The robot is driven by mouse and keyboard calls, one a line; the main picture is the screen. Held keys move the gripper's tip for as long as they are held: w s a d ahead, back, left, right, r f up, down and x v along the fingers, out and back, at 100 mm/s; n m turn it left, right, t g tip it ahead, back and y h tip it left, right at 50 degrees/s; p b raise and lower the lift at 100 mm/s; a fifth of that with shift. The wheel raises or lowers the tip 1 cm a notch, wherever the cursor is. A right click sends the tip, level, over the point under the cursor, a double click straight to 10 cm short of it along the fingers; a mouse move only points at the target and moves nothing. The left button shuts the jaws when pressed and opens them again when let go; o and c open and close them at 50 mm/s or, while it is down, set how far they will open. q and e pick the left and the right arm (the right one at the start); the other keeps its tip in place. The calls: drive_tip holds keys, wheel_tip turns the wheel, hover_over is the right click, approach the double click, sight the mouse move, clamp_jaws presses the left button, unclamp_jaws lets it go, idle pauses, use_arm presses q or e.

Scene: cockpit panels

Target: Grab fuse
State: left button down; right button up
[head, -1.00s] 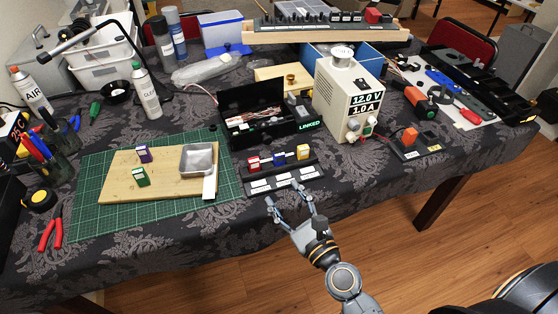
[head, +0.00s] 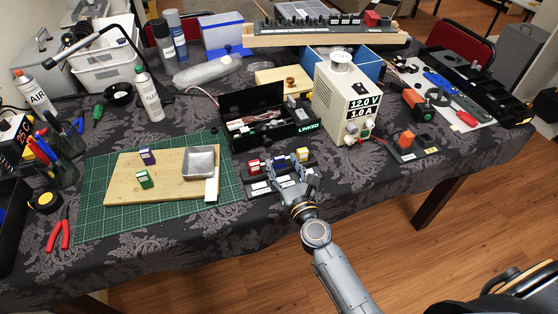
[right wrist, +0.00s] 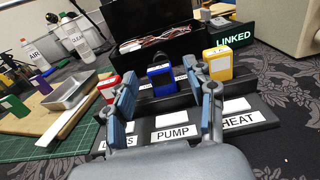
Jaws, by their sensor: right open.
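A black fuse holder (right wrist: 255,122) with white labels, including PUMP and HEAT, stands at the table's front. It holds a red fuse (right wrist: 107,88), a blue fuse (right wrist: 160,80) and a yellow fuse (right wrist: 219,63). My right gripper (head: 289,170) is open over the holder's front. In the right wrist view its two fingers (right wrist: 166,95) frame the blue fuse, which shows between and beyond them; contact cannot be told. A purple fuse (head: 147,157) and a green fuse (head: 144,180) stand on a wooden board (head: 120,192). My left gripper is out of view.
An open black box marked LINKED (head: 235,103) stands right behind the holder. A 12.0 V power supply (head: 340,98) is to its right. A metal tray (head: 198,161) is to the left, on the board above a green mat (head: 95,228). The table's front edge is close.

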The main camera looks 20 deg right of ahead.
sight(280, 159)
drive_tip(key=w, duration=0.3)
drive_tip(key=shift+w+a, duration=0.1)
drive_tip(key=shift+w, duration=0.1)
drive_tip(key=shift+s, duration=0.1)
drive_tip(key=shift+c, duration=0.4)
drive_tip(key=c, duration=1)
drive_tip(key=shift+r, duration=0.15)
